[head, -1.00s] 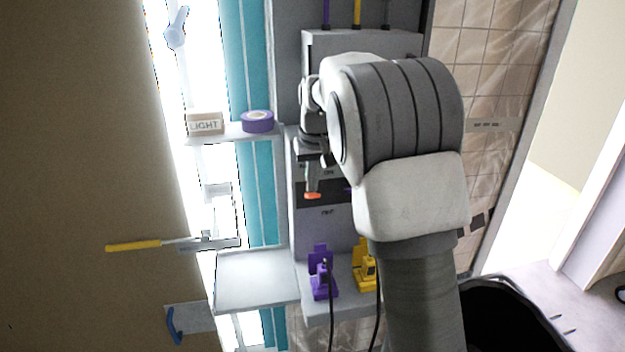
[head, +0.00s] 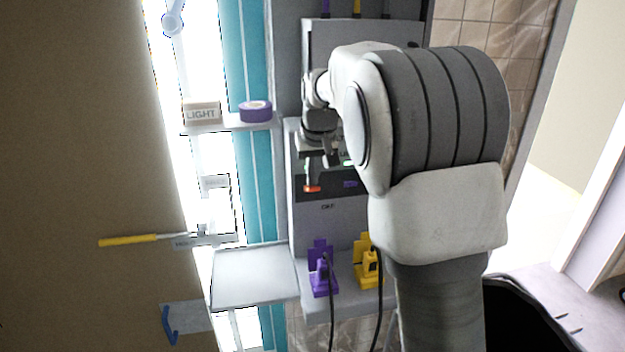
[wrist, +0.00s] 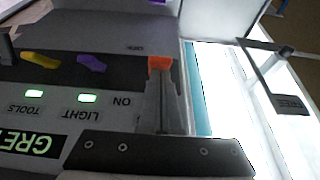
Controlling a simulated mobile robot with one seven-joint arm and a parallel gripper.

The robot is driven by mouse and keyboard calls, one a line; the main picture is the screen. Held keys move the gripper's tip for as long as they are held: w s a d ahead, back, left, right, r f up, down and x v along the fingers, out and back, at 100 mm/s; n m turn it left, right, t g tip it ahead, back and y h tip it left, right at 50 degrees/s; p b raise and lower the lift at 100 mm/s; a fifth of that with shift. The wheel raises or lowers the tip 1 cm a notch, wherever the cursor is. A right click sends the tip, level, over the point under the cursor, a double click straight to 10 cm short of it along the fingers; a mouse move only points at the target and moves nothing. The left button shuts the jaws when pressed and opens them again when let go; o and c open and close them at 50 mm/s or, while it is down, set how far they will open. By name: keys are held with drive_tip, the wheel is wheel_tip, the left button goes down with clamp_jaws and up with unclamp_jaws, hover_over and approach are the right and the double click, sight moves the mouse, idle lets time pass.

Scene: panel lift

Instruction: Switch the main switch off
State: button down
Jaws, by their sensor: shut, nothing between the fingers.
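The grey panel (head: 325,225) stands ahead, with "ON" and "OFF" labels. The main switch appears to be the orange handle (head: 312,188) at the left of its dark switch strip. The handle also shows in the wrist view (wrist: 160,63), level with the purple and yellow handles. My gripper (head: 311,178) is shut and empty, its fingertips right at the orange handle. In the wrist view the fingers (wrist: 163,82) reach toward the handle and hide part of it. I cannot tell whether they touch.
A purple handle (wrist: 91,63) and a yellow handle (wrist: 40,59) sit beside it, with lit green lamps marked LIGHT (wrist: 87,98) and TOOLS (wrist: 34,93). Purple (head: 321,272) and yellow (head: 366,268) plugs stand below. A shelf at left holds purple tape (head: 255,111).

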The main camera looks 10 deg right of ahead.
sight(312, 188)
drive_tip(key=shift+s+f+b, duration=0.1)
drive_tip(key=shift+f+b, duration=0.2)
drive_tip(key=s+f+t+b, duration=0.1)
drive_tip(key=t+b, duration=0.1)
drive_tip(key=b, duration=0.4)
drive_tip(key=shift+f+b, duration=0.25)
drive_tip(key=shift+b, duration=0.05)
drive_tip(key=t+b, duration=0.2)
drive_tip(key=b, duration=0.4)
drive_tip(key=s+f+t+b, duration=0.1)
drive_tip(key=t+b, duration=0.1)
drive_tip(key=b, duration=0.3)
drive_tip(key=shift+s+b, duration=0.1)
drive_tip(key=shift+b, duration=0.25)
drive_tip(key=shift+w+r+p, duration=0.4)
drive_tip(key=shift+w+p, duration=0.25)
drive_tip(key=shift+w, duration=0.05)
drive_tip(key=shift+s, duration=0.15)
